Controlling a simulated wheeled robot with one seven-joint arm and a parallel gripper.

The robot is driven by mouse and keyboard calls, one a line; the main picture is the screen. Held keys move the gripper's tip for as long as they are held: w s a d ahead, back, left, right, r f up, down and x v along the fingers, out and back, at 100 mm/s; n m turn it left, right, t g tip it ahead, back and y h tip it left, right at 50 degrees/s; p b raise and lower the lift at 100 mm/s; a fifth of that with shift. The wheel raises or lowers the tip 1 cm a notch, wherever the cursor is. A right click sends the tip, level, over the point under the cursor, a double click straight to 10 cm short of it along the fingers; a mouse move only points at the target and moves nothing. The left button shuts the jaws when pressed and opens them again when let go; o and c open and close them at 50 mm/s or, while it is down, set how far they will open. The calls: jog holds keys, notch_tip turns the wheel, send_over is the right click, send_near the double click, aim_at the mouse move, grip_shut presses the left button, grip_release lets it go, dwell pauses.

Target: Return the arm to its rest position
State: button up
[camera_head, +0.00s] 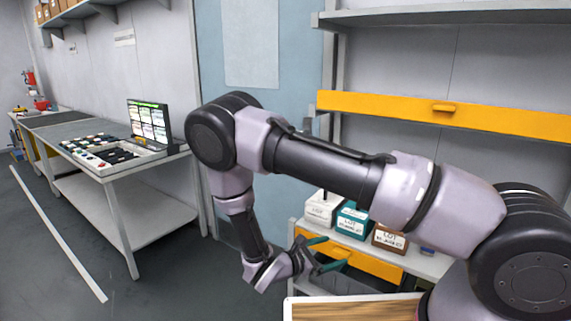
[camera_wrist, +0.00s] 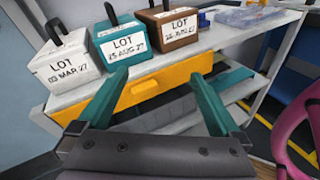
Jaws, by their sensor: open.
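My gripper (camera_head: 328,254) hangs at the end of my bent arm, in front of the shelf unit in the head view. Its two green fingers are spread apart with nothing between them. In the wrist view my gripper (camera_wrist: 165,88) points toward the yellow drawer front, with open space between the fingertips. The arm reaches across the head view from the lower right, bends at the upper left and comes down to the gripper.
A white (camera_wrist: 72,66), a teal (camera_wrist: 123,43) and a brown lot box (camera_wrist: 172,28) stand on the shelf top beyond the gripper. A yellow drawer (camera_wrist: 160,82) lies below them. A workbench (camera_head: 168,152) with a screen (camera_head: 149,120) stands left. Floor (camera_head: 180,280) is clear between.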

jog(key=s+d+r+m+g+y, duration=0.1)
jog(key=d+r+m+g+y, duration=0.15)
jog(key=r+m, duration=0.4)
jog(key=s+d+r+m+g+y, duration=0.1)
jog(key=d+r+m+g+y, duration=0.2)
jog(key=r, duration=0.7)
jog(key=s+d+r+m+g+y, duration=0.1)
jog(key=r+m+g+y, duration=0.1)
jog(key=r+m+g, duration=0.35)
jog(key=s+d+r+m+t+y, duration=0.2)
jog(key=s+r+m+t+y, duration=0.2)
jog(key=r, duration=0.8)
jog(key=s+d+r+m+t+y, duration=0.2)
jog(key=s+r+m+t+y, duration=0.2)
jog(key=r, duration=0.8)
jog(key=s+m+t, duration=0.1)
jog(key=s+m, duration=0.1)
jog(key=s, duration=0.1)
jog(key=shift+d+r+m+t, duration=0.15)
jog(key=shift+d+m+t, duration=0.15)
jog(key=shift+t, duration=0.1)
